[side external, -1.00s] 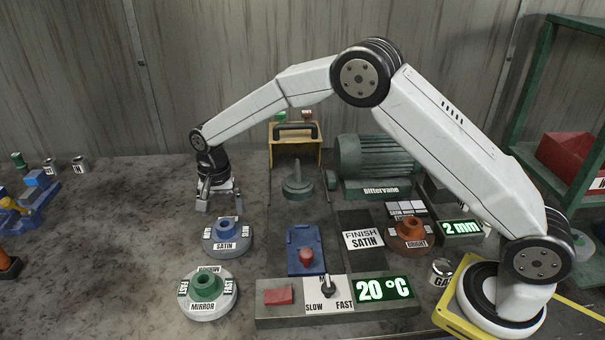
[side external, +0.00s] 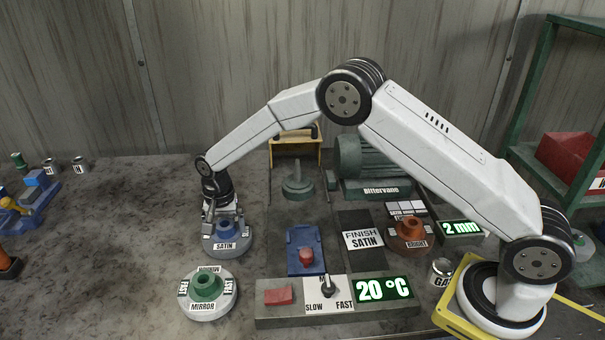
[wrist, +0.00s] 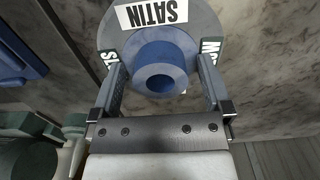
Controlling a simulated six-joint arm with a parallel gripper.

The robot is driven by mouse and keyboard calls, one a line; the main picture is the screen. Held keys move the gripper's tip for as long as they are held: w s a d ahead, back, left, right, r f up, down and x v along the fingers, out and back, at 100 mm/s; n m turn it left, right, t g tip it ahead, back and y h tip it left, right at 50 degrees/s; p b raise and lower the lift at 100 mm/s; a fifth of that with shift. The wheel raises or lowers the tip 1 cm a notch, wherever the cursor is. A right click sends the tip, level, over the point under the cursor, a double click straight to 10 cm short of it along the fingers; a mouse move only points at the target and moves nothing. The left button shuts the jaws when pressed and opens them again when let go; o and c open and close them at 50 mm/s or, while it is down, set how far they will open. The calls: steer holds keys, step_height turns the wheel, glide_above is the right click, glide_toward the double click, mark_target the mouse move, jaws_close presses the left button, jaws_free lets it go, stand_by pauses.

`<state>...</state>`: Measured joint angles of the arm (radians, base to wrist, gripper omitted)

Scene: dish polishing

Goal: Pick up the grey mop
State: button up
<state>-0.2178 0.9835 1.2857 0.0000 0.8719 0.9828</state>
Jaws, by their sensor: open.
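The grey mop (side external: 228,245) is a grey disc labelled SATIN with a blue hub. It lies flat on the bench, left of the blue slide plate. My gripper (side external: 222,215) is directly above it, pointing down. In the wrist view, the grey disc (wrist: 205,20) fills the top, with its hollow blue hub (wrist: 160,52) between the two fingers of my gripper (wrist: 161,66). The fingers are open, with a gap on each side of the hub. I cannot tell how far the fingertips are above the disc.
A paler MIRROR disc with a green hub (side external: 207,288) lies just in front. A BRIGHT disc with an orange hub (side external: 410,233) sits right. The blue plate (side external: 305,240) and control panel (side external: 335,312) are close on the right. The bench to the left is mostly clear.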

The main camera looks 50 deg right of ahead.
stand_by(0.3)
jaws_close()
steer(key=shift+r, duration=0.15)
steer(key=shift+r, duration=0.8)
steer(key=s+d+r, duration=0.2)
steer(key=s+r, duration=0.9)
steer(key=s, duration=0.2)
steer(key=shift+s+d, duration=0.25)
steer(key=shift+s, duration=0.15)
steer(key=shift+w+r, duration=0.1)
